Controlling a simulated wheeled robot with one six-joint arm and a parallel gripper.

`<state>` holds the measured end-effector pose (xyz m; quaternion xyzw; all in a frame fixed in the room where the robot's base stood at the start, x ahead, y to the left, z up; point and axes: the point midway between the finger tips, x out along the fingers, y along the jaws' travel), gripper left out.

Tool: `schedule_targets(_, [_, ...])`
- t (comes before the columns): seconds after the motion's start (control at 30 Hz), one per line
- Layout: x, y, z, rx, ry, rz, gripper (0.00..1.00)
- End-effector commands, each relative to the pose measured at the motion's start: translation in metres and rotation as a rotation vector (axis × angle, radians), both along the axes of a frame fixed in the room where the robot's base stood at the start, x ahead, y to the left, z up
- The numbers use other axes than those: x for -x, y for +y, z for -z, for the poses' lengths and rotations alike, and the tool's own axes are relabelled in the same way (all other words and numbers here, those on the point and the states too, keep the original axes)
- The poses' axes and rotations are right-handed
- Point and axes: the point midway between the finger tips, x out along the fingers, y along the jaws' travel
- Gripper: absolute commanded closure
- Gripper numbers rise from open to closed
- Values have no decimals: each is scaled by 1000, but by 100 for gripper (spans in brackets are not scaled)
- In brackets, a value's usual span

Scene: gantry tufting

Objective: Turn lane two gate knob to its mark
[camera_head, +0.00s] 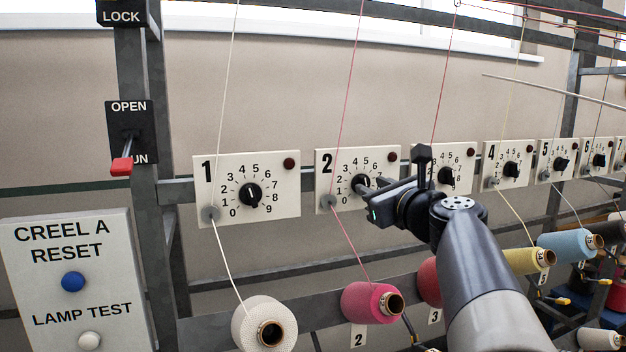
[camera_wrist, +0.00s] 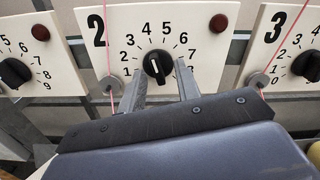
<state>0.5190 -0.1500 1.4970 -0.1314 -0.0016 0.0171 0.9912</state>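The lane two plate (camera_wrist: 112,18) is a cream panel with a large 2, a dial of numbers and a dark red lamp (camera_wrist: 219,23). Its black gate knob (camera_wrist: 157,66) has a white pointer line, roughly upright. My gripper (camera_wrist: 160,72) is open, with one finger on each side of the knob and a gap visible on both sides. The fingers hide the lower right dial numbers. In the head view the knob (camera_head: 360,182) shows just left of my gripper (camera_head: 369,190), which covers the right part of the plate. No separate target mark can be made out on the dial.
The lane one plate (camera_head: 205,170) and lane three plate (camera_head: 462,155) flank it. A pink thread runs down past the left side of plate two through a grey guide (camera_head: 328,201) to a pink cone (camera_head: 368,302). A metal rail (camera_head: 180,190) runs behind the plates.

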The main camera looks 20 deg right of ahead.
Motion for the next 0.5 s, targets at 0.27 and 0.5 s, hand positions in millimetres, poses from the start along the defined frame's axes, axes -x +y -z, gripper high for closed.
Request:
schedule_targets(0.27, [-14,1,0,0,0,0,68])
schedule_targets(0.5, [-14,1,0,0,0,1,71])
